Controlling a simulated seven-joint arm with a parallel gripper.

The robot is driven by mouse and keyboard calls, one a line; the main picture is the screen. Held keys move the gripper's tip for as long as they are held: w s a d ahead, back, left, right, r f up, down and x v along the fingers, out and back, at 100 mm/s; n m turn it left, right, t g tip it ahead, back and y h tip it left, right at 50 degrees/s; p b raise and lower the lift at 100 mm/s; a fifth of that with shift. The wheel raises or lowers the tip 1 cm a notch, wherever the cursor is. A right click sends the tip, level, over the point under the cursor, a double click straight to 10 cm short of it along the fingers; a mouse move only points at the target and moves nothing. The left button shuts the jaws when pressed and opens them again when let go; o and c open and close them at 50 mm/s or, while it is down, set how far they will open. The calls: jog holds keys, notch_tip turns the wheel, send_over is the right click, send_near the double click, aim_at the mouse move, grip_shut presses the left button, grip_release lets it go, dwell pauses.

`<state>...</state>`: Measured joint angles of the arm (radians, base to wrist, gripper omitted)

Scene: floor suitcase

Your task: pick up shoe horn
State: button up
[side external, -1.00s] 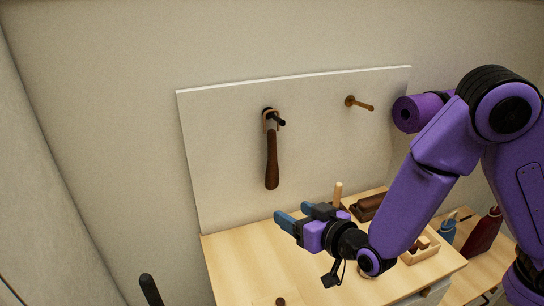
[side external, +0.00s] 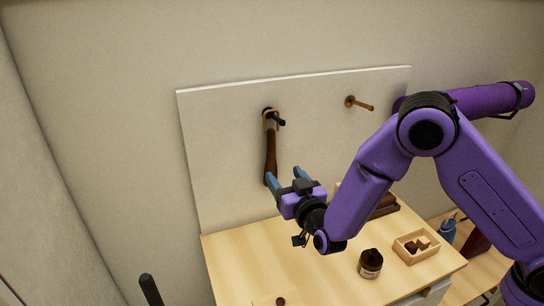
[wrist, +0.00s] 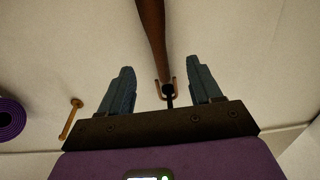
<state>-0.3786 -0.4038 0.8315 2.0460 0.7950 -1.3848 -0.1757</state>
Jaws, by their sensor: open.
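The shoe horn (side external: 270,148) is long and dark brown and hangs upright from a dark peg on the white board. My gripper (side external: 284,174) is open and empty at its lower end, with one blue finger overlapping that end in the side view. In the wrist view the shoe horn (wrist: 152,32) runs down from the top edge between the two open fingers of my gripper (wrist: 159,66), with the peg and hanging loop (wrist: 174,91) below it. I cannot tell whether a finger touches it.
The white board (side external: 220,150) stands behind a wooden top (side external: 320,275). An empty wooden peg (side external: 360,103) sticks out to the right. A jar (side external: 370,265) and a small wooden box (side external: 416,248) stand on the top, right of my gripper. Dark brown items lie behind them.

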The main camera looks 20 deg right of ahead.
aim_at(272, 152)
jog(key=shift+w+d+r, duration=0.1)
jog(key=shift+w+d, duration=0.05)
jog(key=shift+w, duration=3.6)
grip_shut()
jog(key=shift+r, duration=0.15)
jog(key=shift+r, duration=0.55)
jog(key=s, duration=1.8)
